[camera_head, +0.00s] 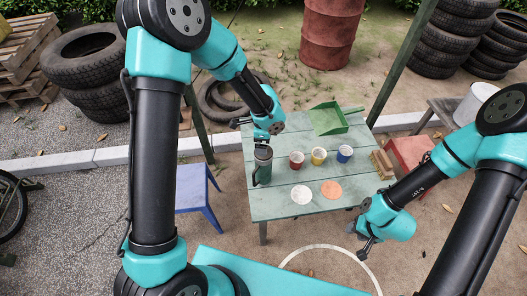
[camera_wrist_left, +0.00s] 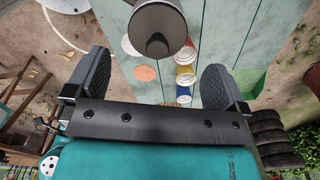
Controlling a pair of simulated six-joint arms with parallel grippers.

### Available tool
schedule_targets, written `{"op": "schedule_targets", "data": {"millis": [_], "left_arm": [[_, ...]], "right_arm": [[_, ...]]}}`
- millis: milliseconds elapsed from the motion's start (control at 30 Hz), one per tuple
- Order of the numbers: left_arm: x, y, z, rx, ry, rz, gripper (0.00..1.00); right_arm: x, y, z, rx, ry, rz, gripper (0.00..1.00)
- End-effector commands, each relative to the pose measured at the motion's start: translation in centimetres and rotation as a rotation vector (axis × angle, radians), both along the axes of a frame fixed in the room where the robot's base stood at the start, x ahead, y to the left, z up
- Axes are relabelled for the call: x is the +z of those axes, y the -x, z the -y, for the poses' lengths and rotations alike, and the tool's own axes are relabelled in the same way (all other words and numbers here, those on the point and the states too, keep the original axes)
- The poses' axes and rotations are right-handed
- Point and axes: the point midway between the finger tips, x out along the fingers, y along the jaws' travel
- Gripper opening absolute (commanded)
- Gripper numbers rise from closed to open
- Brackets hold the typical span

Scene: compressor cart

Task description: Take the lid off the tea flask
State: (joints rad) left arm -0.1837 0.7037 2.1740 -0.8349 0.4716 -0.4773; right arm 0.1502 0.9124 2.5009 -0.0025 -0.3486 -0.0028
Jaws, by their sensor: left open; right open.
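The dark grey-green tea flask (camera_head: 262,168) stands upright at the left side of the green table, with a handle on its left. My left gripper (camera_head: 262,141) is just above its top and hides part of the lid. In the left wrist view, the grey flask (camera_wrist_left: 157,14) with a dark round knob on its lid (camera_wrist_left: 157,45) lies beyond the fingertips, roughly centred between them. The left gripper (camera_wrist_left: 154,82) is open, and its pads are apart from the lid. My right gripper (camera_head: 364,245) is open and empty, low in front of the table's right side.
A blue stool (camera_head: 197,187) stands left.

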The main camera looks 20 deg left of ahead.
Motion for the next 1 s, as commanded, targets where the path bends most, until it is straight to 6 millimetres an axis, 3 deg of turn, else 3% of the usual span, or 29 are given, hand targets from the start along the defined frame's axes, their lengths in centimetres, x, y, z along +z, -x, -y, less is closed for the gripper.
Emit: {"op": "schedule_targets", "data": {"millis": [267, 633, 1000], "left_arm": [[-0.7, 0.1, 0.0, 0.000, -0.002, -0.002, 1.00], [-4.8, 0.3, 0.3, -0.001, -0.001, -0.003, 1.00], [-5.2, 0.3, 0.4, 0.000, 0.000, -0.002, 1.00]], "right_arm": [[0.0, 0.0, 0.0, 0.000, 0.000, 0.000, 0.43], [0.0, 0.0, 0.0, 0.000, 0.000, 0.000, 0.43], [0.0, 0.0, 0.0, 0.000, 0.000, 0.000, 0.43]]}}
